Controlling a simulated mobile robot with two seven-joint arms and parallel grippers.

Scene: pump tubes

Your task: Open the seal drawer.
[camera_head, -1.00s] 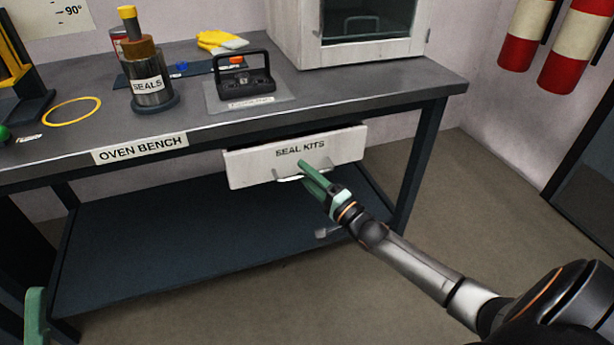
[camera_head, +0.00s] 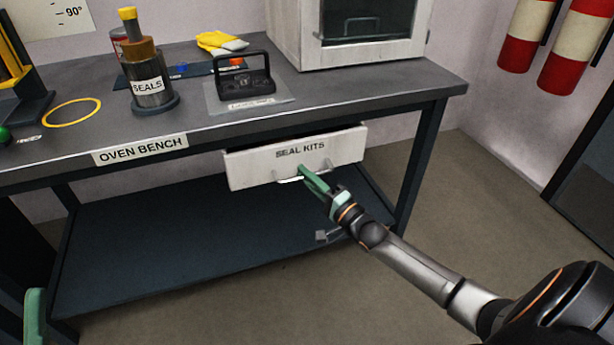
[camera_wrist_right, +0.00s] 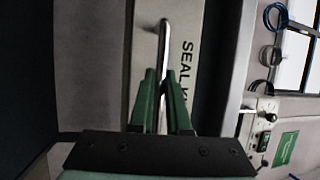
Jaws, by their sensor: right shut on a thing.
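The seal drawer (camera_head: 258,169) is a white front labelled "SEAL KITS" under the bench top, with a dark gap along its upper edge, so it stands slightly out. Its silver bar handle (camera_head: 289,180) is at the lower middle of the front. My right gripper (camera_head: 303,172) has its green fingers shut on the handle. In the right wrist view the handle (camera_wrist_right: 157,55) runs between the fingers (camera_wrist_right: 166,88), beside the partly hidden label. A green piece of my left gripper (camera_head: 35,312) shows at the lower left edge; its jaws cannot be made out.
The oven bench (camera_head: 400,98) carries a seals post (camera_head: 150,92), a black handled device (camera_head: 246,80), yellow gloves (camera_head: 220,42) and a white cabinet (camera_head: 290,35). A dark lower shelf (camera_head: 170,235) lies beneath. The floor (camera_head: 490,215) at right is clear.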

